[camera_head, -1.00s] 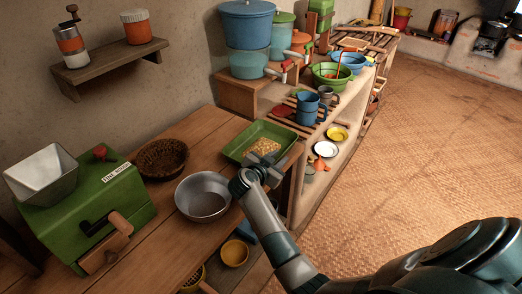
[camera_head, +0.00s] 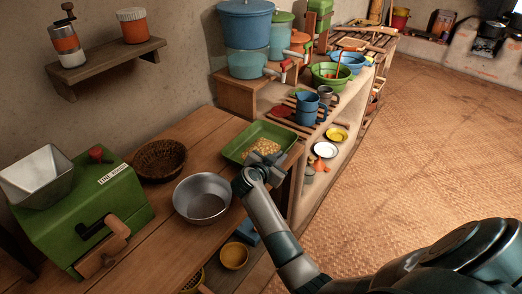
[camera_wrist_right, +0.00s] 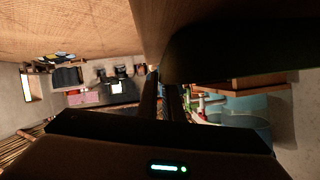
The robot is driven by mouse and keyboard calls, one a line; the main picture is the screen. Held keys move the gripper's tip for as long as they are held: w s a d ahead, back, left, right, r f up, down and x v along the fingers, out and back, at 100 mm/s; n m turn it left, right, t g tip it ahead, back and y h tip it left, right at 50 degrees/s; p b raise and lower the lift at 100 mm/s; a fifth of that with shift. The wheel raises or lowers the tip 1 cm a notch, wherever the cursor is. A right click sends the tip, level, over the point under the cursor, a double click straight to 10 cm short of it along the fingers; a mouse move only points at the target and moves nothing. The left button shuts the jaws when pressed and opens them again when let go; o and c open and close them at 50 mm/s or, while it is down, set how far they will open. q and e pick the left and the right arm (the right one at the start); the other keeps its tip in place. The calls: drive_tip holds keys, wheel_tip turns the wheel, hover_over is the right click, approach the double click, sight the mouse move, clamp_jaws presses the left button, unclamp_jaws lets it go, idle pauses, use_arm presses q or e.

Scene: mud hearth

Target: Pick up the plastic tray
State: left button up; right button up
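The green plastic tray (camera_head: 280,132) lies flat on the wooden table near its right end, with yellow grain (camera_head: 262,147) in it. My right gripper (camera_head: 270,164) is at the tray's near edge, in front of the grain. The head view does not show clearly whether its fingers are apart or touch the rim. In the right wrist view a dark shape (camera_wrist_right: 235,55), perhaps the tray's edge, is very close to the dark fingers (camera_wrist_right: 160,98), and shadow hides their gap. My left gripper is not in view.
A metal bowl (camera_head: 203,198) and a woven basket (camera_head: 160,160) stand left of the tray. A green mill (camera_head: 85,215) is farther left. A shelf with a blue jug (camera_head: 308,108) and pots stands behind. The floor (camera_head: 420,150) at right is clear.

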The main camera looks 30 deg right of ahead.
clamp_jaws()
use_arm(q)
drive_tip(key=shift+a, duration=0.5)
use_arm(e)
drive_tip(key=shift+r, duration=0.1)
drive_tip(key=shift+r, duration=0.45)
wheel_tip(320, 180, up, 3)
drive_tip(key=shift+r, duration=0.2)
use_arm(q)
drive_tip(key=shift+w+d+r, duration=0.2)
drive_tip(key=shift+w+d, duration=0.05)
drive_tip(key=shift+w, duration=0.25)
use_arm(e)
drive_tip(key=s+d+r, duration=0.6)
drive_tip(key=s+d, duration=0.2)
drive_tip(key=shift+d+r, duration=0.2)
drive_tip(key=shift+r, duration=0.1)
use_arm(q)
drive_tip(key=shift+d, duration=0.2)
